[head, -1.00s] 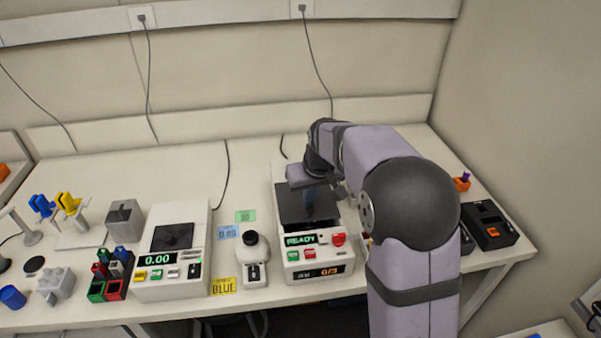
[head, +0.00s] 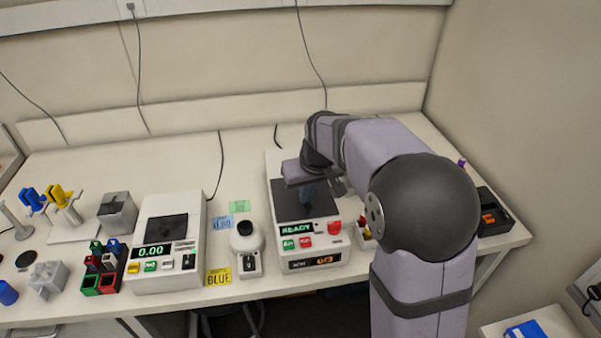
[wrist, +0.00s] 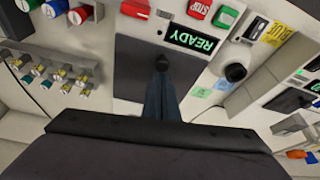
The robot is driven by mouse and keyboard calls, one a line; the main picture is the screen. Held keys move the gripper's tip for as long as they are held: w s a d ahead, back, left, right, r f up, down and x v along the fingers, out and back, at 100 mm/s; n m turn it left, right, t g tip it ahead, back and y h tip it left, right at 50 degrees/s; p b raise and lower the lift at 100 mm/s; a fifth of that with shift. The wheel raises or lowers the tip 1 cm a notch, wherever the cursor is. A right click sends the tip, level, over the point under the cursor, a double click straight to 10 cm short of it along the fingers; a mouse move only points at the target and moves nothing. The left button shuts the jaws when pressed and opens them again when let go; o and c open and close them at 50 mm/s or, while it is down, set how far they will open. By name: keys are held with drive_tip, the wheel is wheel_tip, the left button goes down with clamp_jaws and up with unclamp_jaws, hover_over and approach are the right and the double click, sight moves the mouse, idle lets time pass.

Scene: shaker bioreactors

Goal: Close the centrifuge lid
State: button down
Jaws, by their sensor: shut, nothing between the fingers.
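The centrifuge appears to be the white machine (head: 318,262) with the green READY display, at the middle of the bench in the head view. Its dark lid panel (head: 288,208) looks flat on top, and no raised edge shows. In the wrist view the dark panel (wrist: 135,75) fills the area under the fingers, beside the READY display (wrist: 192,40). My gripper (head: 308,198) is shut and empty, pointing down over the panel. Its fingertips also show in the wrist view (wrist: 161,64). I cannot tell whether they touch the panel. My arm hides part of the machine's right side.
A white balance (head: 165,275) reading 0.00 and a small round-topped device (head: 247,240) stand to the left. A rack with coloured caps (wrist: 75,15) is close on the machine's other side. A dark box (head: 493,222) sits at the bench's right end.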

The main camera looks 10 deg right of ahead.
drive_tip(key=shift+w+a+r+p, duration=0.15)
drive_tip(key=shift+w+r+p, duration=0.1)
drive_tip(key=shift+w+p, duration=0.55)
drive_tip(key=shift+w+a+r+p, duration=0.2)
drive_tip(key=shift+w+p, duration=0.4)
drive_tip(key=shift+w, duration=0.4)
drive_tip(key=shift+w+r+b, duration=0.1)
drive_tip(key=shift+r+b, duration=0.15)
drive_tip(key=shift+b, duration=0.05)
drive_tip(key=b+v, duration=0.2)
drive_tip(key=v, duration=0.7)
drive_tip(key=shift+r, duration=0.2)
drive_tip(key=s+f, duration=0.3)
drive_tip(key=s, duration=0.1)
drive_tip(key=s+d+f+g, duration=0.1)
drive_tip(key=s+f, duration=0.3)
drive_tip(key=s, duration=0.1)
drive_tip(key=s+f+m+g, duration=0.1)
drive_tip(key=s+f, duration=0.3)
drive_tip(key=shift+s+d, duration=0.2)
drive_tip(key=shift+d, duration=0.1)
drive_tip(key=s+f+g, duration=0.2)
drive_tip(key=s+f, duration=0.6)
drive_tip(key=s, duration=0.6)
wheel_tip(320, 180, down, 24)
drive_tip(key=b, duration=2.4)
drive_tip(key=shift+d+m+h, duration=0.3)
drive_tip(key=shift+d+m, duration=0.1)
drive_tip(key=shift+w, duration=0.1)
